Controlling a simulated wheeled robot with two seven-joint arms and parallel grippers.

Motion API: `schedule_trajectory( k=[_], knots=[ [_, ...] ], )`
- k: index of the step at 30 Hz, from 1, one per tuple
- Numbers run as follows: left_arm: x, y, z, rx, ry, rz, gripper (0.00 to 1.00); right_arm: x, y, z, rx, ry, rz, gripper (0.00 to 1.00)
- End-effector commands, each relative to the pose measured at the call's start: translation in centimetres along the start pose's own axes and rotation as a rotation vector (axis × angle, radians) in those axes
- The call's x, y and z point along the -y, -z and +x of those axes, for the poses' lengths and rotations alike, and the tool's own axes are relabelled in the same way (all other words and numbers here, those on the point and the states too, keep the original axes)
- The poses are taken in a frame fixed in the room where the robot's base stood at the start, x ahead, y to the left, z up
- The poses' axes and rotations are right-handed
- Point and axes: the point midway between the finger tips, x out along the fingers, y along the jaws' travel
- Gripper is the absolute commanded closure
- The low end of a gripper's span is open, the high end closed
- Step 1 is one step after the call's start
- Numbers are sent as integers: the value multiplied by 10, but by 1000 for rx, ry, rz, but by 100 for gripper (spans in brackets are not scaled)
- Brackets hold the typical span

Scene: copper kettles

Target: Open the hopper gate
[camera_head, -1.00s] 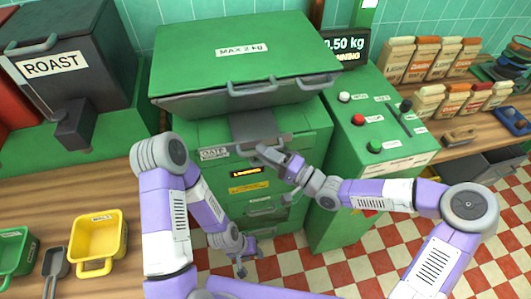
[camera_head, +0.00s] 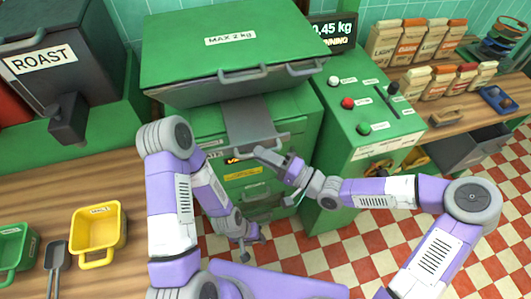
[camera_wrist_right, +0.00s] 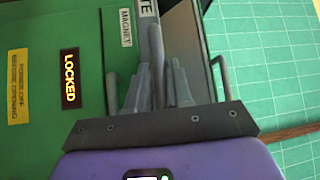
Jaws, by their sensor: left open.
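The hopper gate (camera_head: 248,118) is a grey sliding plate under the green hopper (camera_head: 180,50), sticking out toward me. Its front bar handle (camera_head: 277,143) shows in the head view, and the bar (camera_wrist_right: 156,50) also shows in the right wrist view. My right gripper (camera_head: 277,160) is at this handle; in the wrist view its fingers (camera_wrist_right: 156,88) lie on both sides of the bar, shut on it. My left gripper (camera_head: 248,246) is open and empty, low in front of the green machine.
A lit LOCKED sign (camera_wrist_right: 69,78) is on the green front. The display (camera_head: 332,34) reads 0.45 kg. A control box (camera_head: 365,115) with buttons stands to the right. A ROAST bin (camera_head: 50,62) stands at left.

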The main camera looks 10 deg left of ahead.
Motion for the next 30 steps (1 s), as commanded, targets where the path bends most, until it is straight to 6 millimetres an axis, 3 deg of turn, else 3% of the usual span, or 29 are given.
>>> schedule_trajectory(
  k=[1, 4, 14, 24, 30],
  knots=[
    [0, 0, 0, 0, 0, 0, 57, 0, 0, 0, 0, 0, 0, 72],
    [0, 0, 0, 0, 0, 0, 57, 0, 0, -1, -1, 0, 0, 58],
    [0, 0, -1, 0, 0, 0, 57, 0, 1, -4, -3, -1, 0, 58],
    [-4, 0, -10, 0, 0, 0, 57, 1, 1, -55, -5, -2, 1, 58],
    [-5, 0, -13, 0, 0, 0, 57, 1, 0, -74, -2, -1, 0, 58]
  ],
)
